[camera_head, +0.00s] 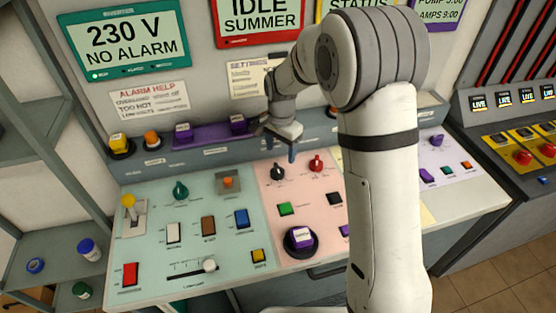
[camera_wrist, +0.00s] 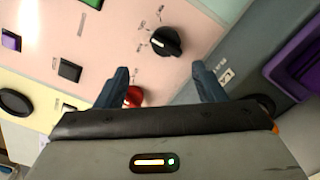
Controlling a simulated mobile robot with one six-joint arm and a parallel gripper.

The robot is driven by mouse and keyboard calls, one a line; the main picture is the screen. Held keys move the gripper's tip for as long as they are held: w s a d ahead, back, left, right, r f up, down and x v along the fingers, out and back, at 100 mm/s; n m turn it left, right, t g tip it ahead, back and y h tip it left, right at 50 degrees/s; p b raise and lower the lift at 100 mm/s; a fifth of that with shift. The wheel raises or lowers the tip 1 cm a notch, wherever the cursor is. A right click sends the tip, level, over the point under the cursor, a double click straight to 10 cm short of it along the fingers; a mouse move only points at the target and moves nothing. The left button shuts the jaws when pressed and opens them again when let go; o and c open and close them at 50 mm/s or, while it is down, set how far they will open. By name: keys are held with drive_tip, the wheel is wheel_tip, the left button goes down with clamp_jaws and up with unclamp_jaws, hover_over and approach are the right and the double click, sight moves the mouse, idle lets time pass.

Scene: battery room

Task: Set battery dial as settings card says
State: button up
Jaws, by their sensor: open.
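A black dial (camera_head: 278,172) sits on the pink section of the console, with a red knob (camera_head: 317,162) to its right. In the wrist view the black dial (camera_wrist: 166,41) has a white pointer line and small marks around it, too small to read. The red knob (camera_wrist: 133,96) shows near the left finger. I cannot read which one is the battery dial. My gripper (camera_head: 281,147) is open and empty above the back edge of the pink section, close to the black dial. The settings card (camera_head: 245,79) hangs on the wall, partly hidden by my arm; its lines are unreadable.
The green section left holds a teal knob (camera_head: 180,190), a yellow-topped lever (camera_head: 130,205) and several switches. A purple block (camera_head: 205,134) lies along the rear ledge.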

sight(277, 168)
drive_tip(key=shift+w+a+f, duration=0.35)
drive_tip(key=shift+a+f, duration=0.1)
drive_tip(key=shift+f, duration=0.3)
wheel_tip(277, 168, down, 7)
drive_tip(key=shift+f+p, duration=0.2)
drive_tip(key=shift+p, duration=0.7)
drive_tip(key=c, duration=0.9)
drive_tip(key=shift+f+n+b, duration=0.15)
drive_tip(key=shift+n+b, duration=0.35)
drive_tip(key=shift+b, duration=0.15)
drive_tip(key=n+b, duration=0.2)
drive_tip(key=shift+f+n, duration=0.1)
drive_tip(key=shift+n, duration=0.3)
drive_tip(key=n+b, duration=0.2)
drive_tip(key=n, duration=0.2)
drive_tip(key=shift+s+n+b, duration=0.1)
drive_tip(key=shift+n+b, duration=0.25)
drive_tip(key=shift+n, duration=0.05)
